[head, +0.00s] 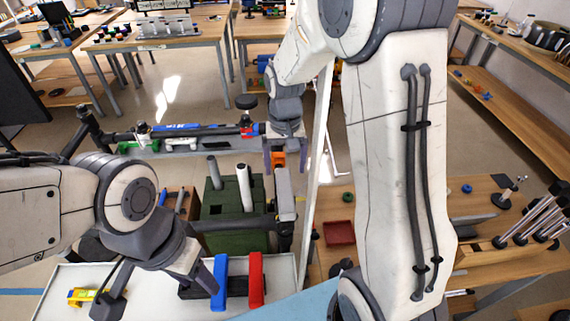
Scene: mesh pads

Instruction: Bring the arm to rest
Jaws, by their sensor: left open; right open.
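My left arm comes in from the left, and its gripper (157,287) points down over a pale tabletop (50,300) at the lower left. Its fingers are apart, with nothing seen between them. A blue upright piece (219,283) and a red upright piece (256,280) stand close to its right side; I cannot tell whether it touches them. My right arm fills the middle right, bends at the top and hangs down to its gripper (284,157). That gripper is open above the green container; a small orange thing (278,160) shows behind or between its fingers, and I cannot tell which.
A yellow object (82,296) lies on the pale tabletop. A dark green container (222,205) stands behind it, with tubes upright in it. A wooden table at the right holds a red tray (339,233) and slanted metal rods (535,215). Open floor (165,85) shows behind.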

